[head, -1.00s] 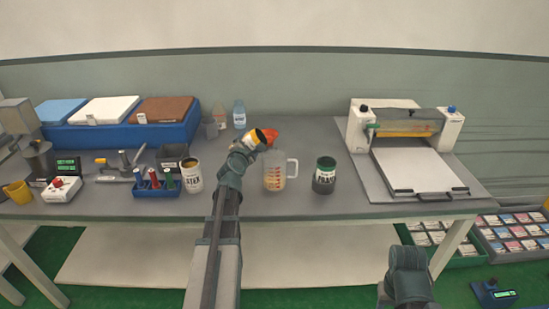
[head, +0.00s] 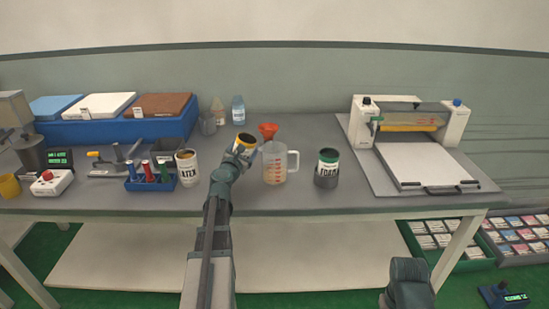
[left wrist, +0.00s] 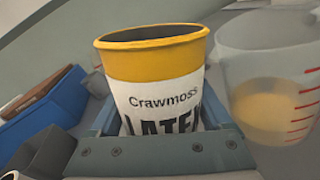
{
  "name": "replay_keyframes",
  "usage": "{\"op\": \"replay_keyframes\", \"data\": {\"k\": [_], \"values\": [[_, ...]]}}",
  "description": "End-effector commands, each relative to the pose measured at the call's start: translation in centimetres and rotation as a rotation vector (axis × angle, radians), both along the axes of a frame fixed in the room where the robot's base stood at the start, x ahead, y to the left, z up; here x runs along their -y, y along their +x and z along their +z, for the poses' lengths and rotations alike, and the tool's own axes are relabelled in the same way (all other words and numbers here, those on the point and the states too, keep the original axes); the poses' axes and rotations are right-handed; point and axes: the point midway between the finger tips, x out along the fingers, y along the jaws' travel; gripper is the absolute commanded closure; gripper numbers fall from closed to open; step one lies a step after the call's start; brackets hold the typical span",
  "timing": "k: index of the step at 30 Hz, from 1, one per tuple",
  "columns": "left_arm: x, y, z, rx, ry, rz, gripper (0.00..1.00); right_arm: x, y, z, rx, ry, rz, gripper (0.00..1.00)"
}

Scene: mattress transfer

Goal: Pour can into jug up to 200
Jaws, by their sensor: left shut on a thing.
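My left gripper (head: 240,154) is shut on a can (left wrist: 155,85) with a yellow top band and a white label reading "Crawmoss" and "LATE". The can stands nearly upright above the table, left of the jug; the gripper hides much of it in the head view. In the left wrist view the jug (left wrist: 270,65) holds a pale amber liquid; the mark values are unreadable. My right gripper is not visible; only part of my right arm shows.
A white can (head: 187,168) stands left of my left arm, beside a blue rack (head: 150,182) of coloured bottles. A dark can with a green rim (head: 327,168) stands right of the jug. A flat white-bed machine (head: 425,166) fills the right side.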

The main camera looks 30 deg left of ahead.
Motion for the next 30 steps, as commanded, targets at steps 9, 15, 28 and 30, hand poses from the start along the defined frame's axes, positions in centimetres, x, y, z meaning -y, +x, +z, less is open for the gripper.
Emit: {"op": "replay_keyframes", "data": {"k": [9,15,28,30], "values": [[-1.1,-0.6,-1.8,0.123,-0.230,0.001,1.00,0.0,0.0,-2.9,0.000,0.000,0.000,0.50],[-1.4,-0.8,-1.8,0.164,-0.309,0.000,1.00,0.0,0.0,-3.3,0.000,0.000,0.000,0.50],[-1.5,-0.8,0.5,0.170,-0.322,0.000,1.00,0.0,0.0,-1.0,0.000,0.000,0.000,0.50],[-1.5,-0.8,1.6,0.170,-0.322,0.000,1.00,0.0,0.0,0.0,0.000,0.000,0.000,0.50]]}}
